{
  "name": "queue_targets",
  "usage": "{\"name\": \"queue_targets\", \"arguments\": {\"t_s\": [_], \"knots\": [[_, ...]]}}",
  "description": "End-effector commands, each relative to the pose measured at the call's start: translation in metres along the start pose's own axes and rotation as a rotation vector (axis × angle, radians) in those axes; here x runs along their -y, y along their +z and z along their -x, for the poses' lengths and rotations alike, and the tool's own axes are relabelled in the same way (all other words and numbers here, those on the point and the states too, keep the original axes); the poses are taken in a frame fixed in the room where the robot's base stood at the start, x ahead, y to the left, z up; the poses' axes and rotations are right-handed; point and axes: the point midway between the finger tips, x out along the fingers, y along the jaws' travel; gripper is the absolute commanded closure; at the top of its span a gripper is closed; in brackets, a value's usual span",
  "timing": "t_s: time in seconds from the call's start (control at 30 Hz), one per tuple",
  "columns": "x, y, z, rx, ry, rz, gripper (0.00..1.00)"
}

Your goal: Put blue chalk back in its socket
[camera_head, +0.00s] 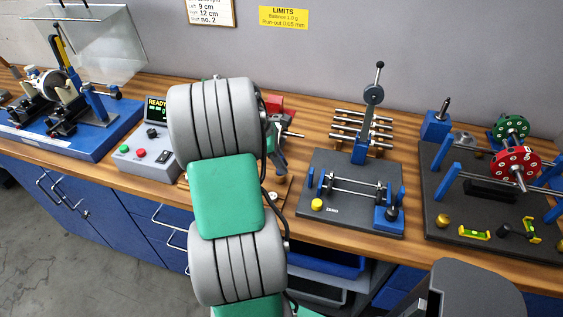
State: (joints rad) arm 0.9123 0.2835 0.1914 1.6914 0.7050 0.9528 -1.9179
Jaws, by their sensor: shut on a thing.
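My arm fills the middle of the view and hides much of the bench behind it. What appears to be my gripper (279,160) shows as a dark grey part at the arm's right edge, pointing down over the bench. Below the gripper lies a low wooden block (284,189) with small pale and dark spots, partly covered by my arm. I cannot tell whether it holds the chalk's socket.
A red object and thin metal rod (292,134) are close to the gripper. A black stand (335,222) with a shaft is right of it. Several metal rods (350,124) lie behind. A black plate (450,205) with rotors is farther right. A control box (146,158) is left.

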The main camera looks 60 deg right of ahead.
Motion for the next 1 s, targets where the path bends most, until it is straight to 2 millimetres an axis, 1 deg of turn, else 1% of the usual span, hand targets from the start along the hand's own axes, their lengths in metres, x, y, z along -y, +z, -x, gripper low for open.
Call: {"name": "queue_targets", "arguments": {"t_s": [0.17,0.2,0.5,0.77,0.87,1.0], "knots": [[0.0,0.0,0.0,0.0,0.0,0.0,1.0],[0.0,0.0,0.0,0.0,0.0,0.0,0.83],[0.0,0.0,0.0,0.0,0.0,0.0,0.59],[0.0,0.0,0.002,0.0,0.001,0.001,0.59],[-0.001,0.0,0.012,0.0,0.004,0.002,0.59],[-0.002,0.0,0.043,-0.001,0.004,0.001,0.59]]}}
